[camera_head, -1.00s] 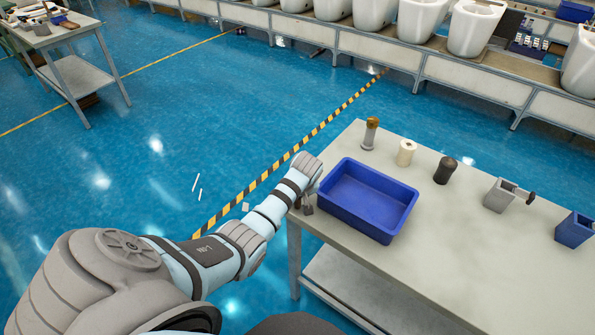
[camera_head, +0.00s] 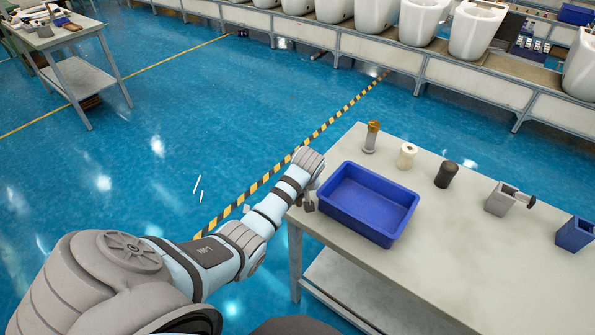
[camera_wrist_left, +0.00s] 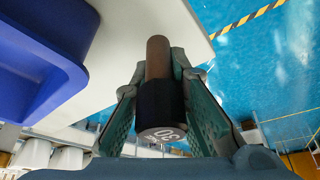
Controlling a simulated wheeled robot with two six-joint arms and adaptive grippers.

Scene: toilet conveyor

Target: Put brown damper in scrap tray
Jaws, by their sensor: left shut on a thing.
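My left gripper (camera_head: 308,203) is at the left edge of the table, beside the blue tray (camera_head: 350,227). In the left wrist view my left gripper (camera_wrist_left: 165,115) is shut on the brown damper (camera_wrist_left: 158,58), a brown rod with a black body whose end face is marked 30. The damper is hidden behind my wrist in the head view. The blue tray also shows at the left of the left wrist view (camera_wrist_left: 35,55), apart from the damper. In the head view the tray is empty. My right gripper is not in view.
On the table (camera_head: 440,255) stand a grey part with an orange top (camera_head: 371,137), a cream cylinder (camera_head: 407,155), a black cylinder (camera_head: 446,174), a grey holder (camera_head: 500,198) and a blue box (camera_head: 575,233). The table's front area is clear. A conveyor with white toilets (camera_head: 476,28) runs behind.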

